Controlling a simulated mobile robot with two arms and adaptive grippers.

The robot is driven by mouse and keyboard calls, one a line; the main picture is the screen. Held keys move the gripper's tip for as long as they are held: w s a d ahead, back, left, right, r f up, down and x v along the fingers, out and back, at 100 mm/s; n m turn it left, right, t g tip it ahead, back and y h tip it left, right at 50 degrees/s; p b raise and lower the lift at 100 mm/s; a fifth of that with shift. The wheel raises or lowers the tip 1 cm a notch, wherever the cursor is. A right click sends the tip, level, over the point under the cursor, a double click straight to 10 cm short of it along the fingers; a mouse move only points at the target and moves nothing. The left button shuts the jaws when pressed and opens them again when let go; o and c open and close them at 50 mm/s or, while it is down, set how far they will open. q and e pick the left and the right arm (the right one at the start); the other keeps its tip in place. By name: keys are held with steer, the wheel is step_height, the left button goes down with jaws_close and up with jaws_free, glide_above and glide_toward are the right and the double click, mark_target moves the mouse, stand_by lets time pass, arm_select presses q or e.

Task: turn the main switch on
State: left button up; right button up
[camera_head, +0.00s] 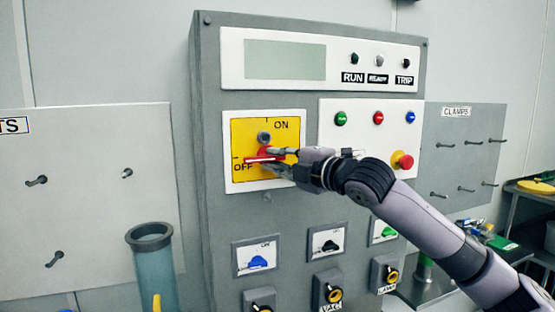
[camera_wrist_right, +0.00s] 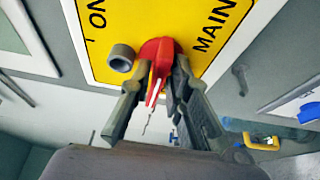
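The main switch is a red handle (camera_head: 262,158) on a yellow plate (camera_head: 245,135) marked ON at the top and OFF at the left. The handle lies roughly level, with its white-striped end toward OFF. My right gripper (camera_head: 272,160) is at the handle, with one finger above it and one below. In the right wrist view the red handle (camera_wrist_right: 157,62) stands between the two open fingers (camera_wrist_right: 155,85). A gap shows on the left finger's side; whether the right finger touches cannot be told. My left gripper is not in view.
A grey round stub (camera_head: 264,137) sticks out just above the handle. A red emergency button (camera_head: 403,160) and small colored buttons are to the right. Small knobs, including a blue one (camera_head: 257,262), sit below. A tube (camera_head: 152,262) stands at the lower left.

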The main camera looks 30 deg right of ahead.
jaws_close()
